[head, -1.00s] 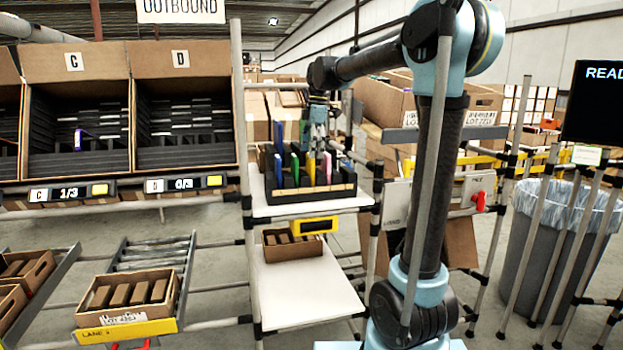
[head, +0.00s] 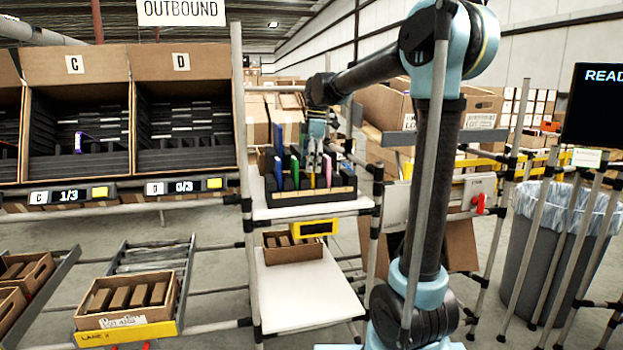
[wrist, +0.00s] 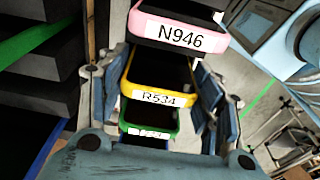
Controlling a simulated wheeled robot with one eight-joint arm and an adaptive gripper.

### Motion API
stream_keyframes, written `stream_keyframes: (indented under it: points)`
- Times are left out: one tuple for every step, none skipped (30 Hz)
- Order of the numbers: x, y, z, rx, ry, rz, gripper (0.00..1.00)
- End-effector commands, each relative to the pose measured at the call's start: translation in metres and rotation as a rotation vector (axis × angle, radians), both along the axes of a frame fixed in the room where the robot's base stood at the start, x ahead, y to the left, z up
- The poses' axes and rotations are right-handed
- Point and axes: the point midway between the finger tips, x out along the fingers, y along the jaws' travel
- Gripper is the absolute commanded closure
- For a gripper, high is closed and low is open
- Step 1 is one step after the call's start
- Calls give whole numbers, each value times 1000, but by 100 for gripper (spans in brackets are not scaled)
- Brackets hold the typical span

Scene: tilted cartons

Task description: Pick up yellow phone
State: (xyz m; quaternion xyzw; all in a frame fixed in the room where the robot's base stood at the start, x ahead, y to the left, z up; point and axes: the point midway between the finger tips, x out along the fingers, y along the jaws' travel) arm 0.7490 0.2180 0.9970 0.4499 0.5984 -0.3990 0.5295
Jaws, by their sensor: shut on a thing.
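The yellow phone (wrist: 158,97), labelled R534, stands in the middle of the wrist view, between a pink phone (wrist: 178,37) labelled N946 and a green phone (wrist: 150,132). My gripper (wrist: 165,88) is shut on the yellow phone, with one blue-grey finger on each side of it. In the head view my gripper (head: 317,150) reaches down into the black slotted rack (head: 312,196) of upright phones. There the fingers hide most of the yellow phone, and it still appears to be in the rack.
A blue phone (head: 278,172) and other coloured phones stand close by in the rack, on a white shelf (head: 262,211). A small carton (head: 292,247) sits on the lower shelf (head: 305,290). Cartons C and D are at the left, with a purple item (head: 79,141) in C.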

Motion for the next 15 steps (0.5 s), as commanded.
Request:
stream_keyframes:
  points:
    - [0, 0, 0, 0, 0, 0, 61]
    - [0, 0, 0, 0, 0, 0, 61]
    - [0, 0, 1, 0, 0, 0, 61]
    - [0, 0, 2, 0, 0, 0, 61]
    - [0, 0, 3, 0, 0, 0, 61]
    - [0, 0, 5, 0, 0, 0, 61]
    - [0, 0, 8, 0, 0, 0, 61]
    - [0, 0, 11, 0, 0, 0, 61]
    - [0, 0, 16, 0, 0, 0, 61]
    - [0, 0, 21, 0, 0, 0, 61]
    - [0, 0, 26, 0, 0, 0, 61]
    - [0, 0, 34, 0, 0, 0, 61]
    - [0, 0, 40, 0, 0, 0, 61]
    - [0, 0, 47, 0, 0, 0, 61]
    - [0, 0, 56, 0, 0, 0, 61]
